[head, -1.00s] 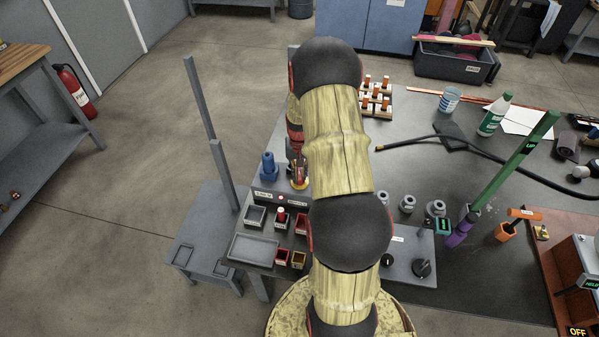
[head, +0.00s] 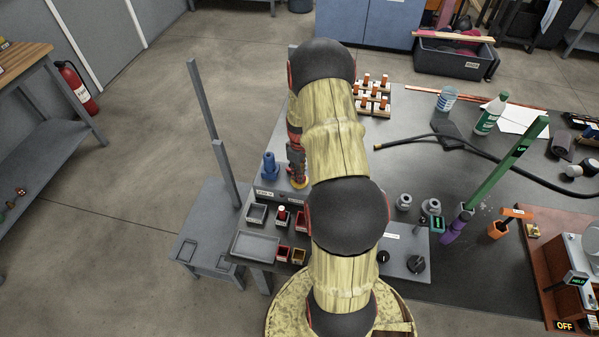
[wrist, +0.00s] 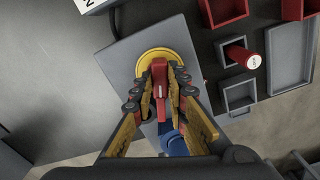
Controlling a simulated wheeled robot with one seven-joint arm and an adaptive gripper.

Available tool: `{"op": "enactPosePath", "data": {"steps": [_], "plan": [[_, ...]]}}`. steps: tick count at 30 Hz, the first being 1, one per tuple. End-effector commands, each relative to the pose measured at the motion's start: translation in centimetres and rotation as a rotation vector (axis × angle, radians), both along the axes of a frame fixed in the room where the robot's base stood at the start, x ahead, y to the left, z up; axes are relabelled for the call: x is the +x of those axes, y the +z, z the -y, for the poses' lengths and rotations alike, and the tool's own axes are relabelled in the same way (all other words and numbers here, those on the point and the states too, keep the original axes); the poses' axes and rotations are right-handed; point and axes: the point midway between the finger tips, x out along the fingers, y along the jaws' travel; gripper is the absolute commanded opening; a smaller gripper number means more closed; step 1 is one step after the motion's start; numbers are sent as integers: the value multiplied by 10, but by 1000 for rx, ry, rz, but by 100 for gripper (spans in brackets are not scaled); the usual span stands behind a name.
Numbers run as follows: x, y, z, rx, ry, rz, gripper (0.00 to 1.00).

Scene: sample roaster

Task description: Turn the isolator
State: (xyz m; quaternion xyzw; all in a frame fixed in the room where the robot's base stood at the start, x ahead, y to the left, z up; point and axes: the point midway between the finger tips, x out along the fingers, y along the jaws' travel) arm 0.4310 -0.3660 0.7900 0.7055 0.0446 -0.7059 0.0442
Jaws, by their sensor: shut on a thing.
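The isolator has a red handle (wrist: 160,75) on a round yellow plate (wrist: 157,52), set on a grey box (wrist: 122,50). In the wrist view the handle lies along the picture's vertical, between the two fingers. My gripper (wrist: 161,92) is shut on the red handle, one finger on each side. In the head view my gripper (head: 297,165) is low over the yellow plate (head: 300,184), and my arm hides much of the box. The fingers cover part of the handle.
A blue object (head: 269,165) stands close to the isolator; its blue part shows below the fingers in the wrist view (wrist: 172,140). A grey post (head: 209,110) rises at the left.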

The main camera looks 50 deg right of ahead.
Motion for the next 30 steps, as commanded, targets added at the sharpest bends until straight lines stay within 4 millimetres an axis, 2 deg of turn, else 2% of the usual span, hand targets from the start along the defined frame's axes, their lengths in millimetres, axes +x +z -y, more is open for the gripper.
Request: {"op": "enactPosePath", "data": {"steps": [6,15,30], "plan": [[1,1,1,-2,165,1,0],[1,1,1,-2,308,1,0],[1,0,1,-2,353,1,0]]}}
